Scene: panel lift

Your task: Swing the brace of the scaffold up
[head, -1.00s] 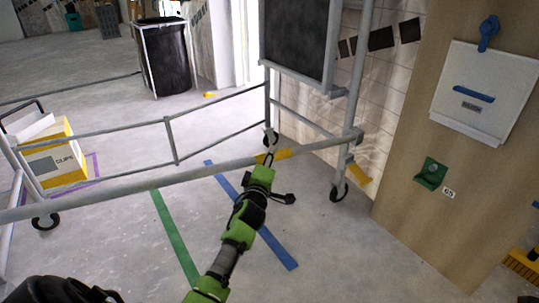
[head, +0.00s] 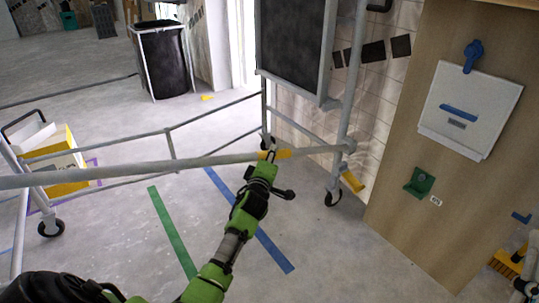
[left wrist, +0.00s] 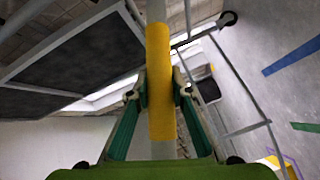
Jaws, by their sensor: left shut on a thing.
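The brace is a long grey bar (head: 120,172) crossing the scaffold frame from the left edge to the right post (head: 350,110). It carries a yellow band (head: 282,154) near its right part. My left gripper (head: 268,158) is shut on the brace at this band. In the left wrist view the yellow band (left wrist: 159,80) runs between the two green fingers of the gripper (left wrist: 160,100). My right gripper is not in view.
A dark panel (head: 292,45) hangs in the scaffold. A black bin (head: 165,62) stands behind. A white and yellow box (head: 62,160) is at left. A wooden wall (head: 400,220) with a white box (head: 470,108) and green fitting (head: 419,182) stands at right. Taped floor is open in front.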

